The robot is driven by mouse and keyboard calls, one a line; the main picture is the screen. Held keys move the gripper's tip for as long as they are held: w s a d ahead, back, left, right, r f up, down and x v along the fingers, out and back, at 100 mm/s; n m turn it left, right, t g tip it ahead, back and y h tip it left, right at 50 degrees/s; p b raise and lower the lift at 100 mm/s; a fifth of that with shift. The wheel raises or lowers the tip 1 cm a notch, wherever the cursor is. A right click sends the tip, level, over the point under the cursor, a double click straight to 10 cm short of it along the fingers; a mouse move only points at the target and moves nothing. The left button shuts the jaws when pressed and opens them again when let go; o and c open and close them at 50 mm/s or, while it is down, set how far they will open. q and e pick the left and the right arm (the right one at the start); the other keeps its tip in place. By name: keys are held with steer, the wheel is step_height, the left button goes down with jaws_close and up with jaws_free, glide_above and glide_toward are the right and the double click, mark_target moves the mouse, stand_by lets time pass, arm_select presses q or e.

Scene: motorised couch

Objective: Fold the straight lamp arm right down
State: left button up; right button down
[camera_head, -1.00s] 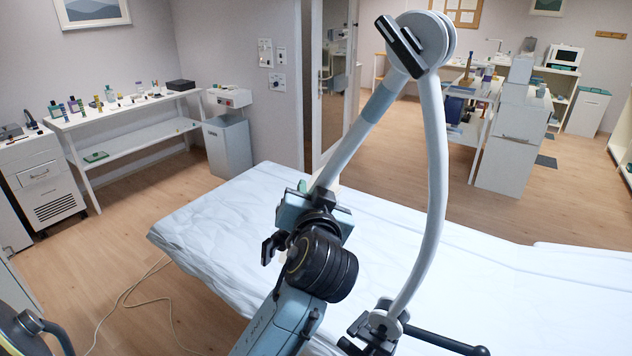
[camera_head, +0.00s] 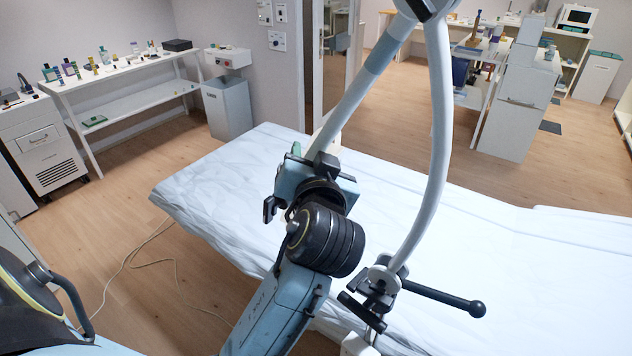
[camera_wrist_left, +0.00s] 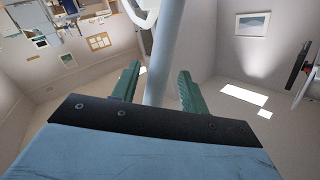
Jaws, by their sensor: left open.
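The straight lamp arm (camera_head: 360,93) is a pale tube with a blue-grey band. It slopes down left from a joint (camera_head: 424,6), cut by the top edge in the head view. A curved pale arm (camera_head: 436,140) runs from that joint down to a black clamp (camera_head: 378,287). My left gripper (camera_head: 312,160) is at the straight arm's lower part, largely hidden by its own wrist. In the left wrist view, its green fingers (camera_wrist_left: 160,68) are apart, with the straight tube (camera_wrist_left: 164,60) passing between them. I cannot tell whether they touch it. My right gripper is not visible.
A couch (camera_head: 490,235) with a white sheet spreads below the lamp. A black handle (camera_head: 440,297) sticks out right of the clamp. A white shelf table (camera_head: 135,108) with bottles stands back left. A cable (camera_head: 125,268) lies on the floor at left.

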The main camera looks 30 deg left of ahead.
arm_select(q)
steer(key=f+v, duration=0.1)
steer(key=v, duration=0.8)
steer(key=shift+s+d+r, duration=0.3)
steer(key=shift+r, duration=0.25)
